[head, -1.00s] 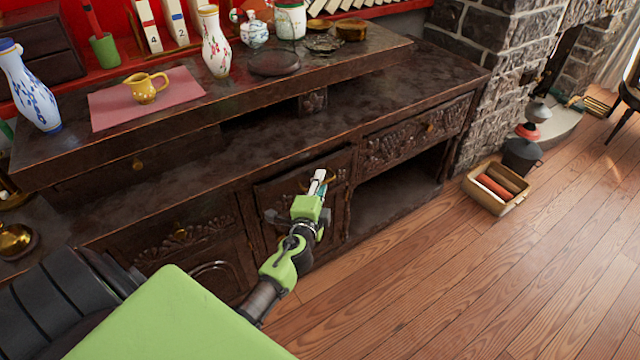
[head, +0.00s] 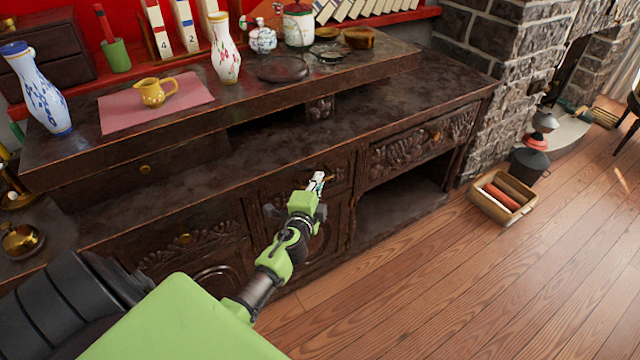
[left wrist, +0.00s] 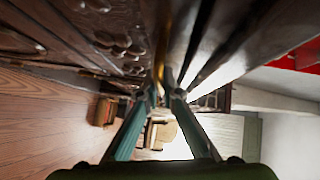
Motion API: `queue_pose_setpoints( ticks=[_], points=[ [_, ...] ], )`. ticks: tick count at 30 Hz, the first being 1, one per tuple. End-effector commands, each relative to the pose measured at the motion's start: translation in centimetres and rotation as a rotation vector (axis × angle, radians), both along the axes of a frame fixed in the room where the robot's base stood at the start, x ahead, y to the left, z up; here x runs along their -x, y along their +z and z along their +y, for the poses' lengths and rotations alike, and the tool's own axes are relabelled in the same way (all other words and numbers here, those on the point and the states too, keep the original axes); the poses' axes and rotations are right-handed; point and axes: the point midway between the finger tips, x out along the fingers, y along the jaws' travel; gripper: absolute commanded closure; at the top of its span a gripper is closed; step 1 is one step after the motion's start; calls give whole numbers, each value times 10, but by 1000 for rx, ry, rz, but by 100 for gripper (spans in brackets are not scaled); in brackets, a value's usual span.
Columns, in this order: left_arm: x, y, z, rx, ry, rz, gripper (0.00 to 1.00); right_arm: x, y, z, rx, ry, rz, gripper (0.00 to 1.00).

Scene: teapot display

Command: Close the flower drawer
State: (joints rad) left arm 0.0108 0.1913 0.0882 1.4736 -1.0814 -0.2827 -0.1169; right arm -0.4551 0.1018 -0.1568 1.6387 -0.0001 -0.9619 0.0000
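Dark carved drawers run along the front of the wooden sideboard. The right one, with flower-like carving (head: 420,145), looks level with the front. The left carved drawer (head: 190,250) has a brass knob. My left gripper (head: 316,182) is at the upper part of the middle carved front (head: 340,178), partly covering it. In the left wrist view its two fingertips (left wrist: 168,90) come together close to the dark carved wood (left wrist: 105,35). A blurred brass-coloured part (left wrist: 160,55) shows just past the tips; whether they touch it is unclear. My right gripper is not in view.
An open compartment (head: 395,205) lies right of the middle front. A yellow jug (head: 155,92) on a pink cloth, vases and pots stand on top. A box with rolls (head: 503,197) sits on the floor by the stone fireplace. The floor in front is clear.

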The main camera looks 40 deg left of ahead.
Motion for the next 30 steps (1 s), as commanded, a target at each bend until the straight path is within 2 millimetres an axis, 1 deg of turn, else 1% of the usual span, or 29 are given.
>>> queue_pose_setpoints(
  ticks=[1,2,9,11,14,17,27,30],
  points=[
    [0,3,5,-4,9,-2,84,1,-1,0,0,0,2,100],
    [0,3,5,-4,9,-2,77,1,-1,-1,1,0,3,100],
    [0,2,3,-3,6,-2,77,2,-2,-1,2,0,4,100],
    [0,2,3,-3,6,-1,77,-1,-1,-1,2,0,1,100],
    [5,1,1,-2,5,0,77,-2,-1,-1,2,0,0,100],
    [16,3,-4,-3,4,0,77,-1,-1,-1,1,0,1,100],
    [81,13,-30,0,7,0,77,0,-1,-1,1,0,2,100],
    [95,16,-36,-1,7,0,77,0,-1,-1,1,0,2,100]
  ],
)
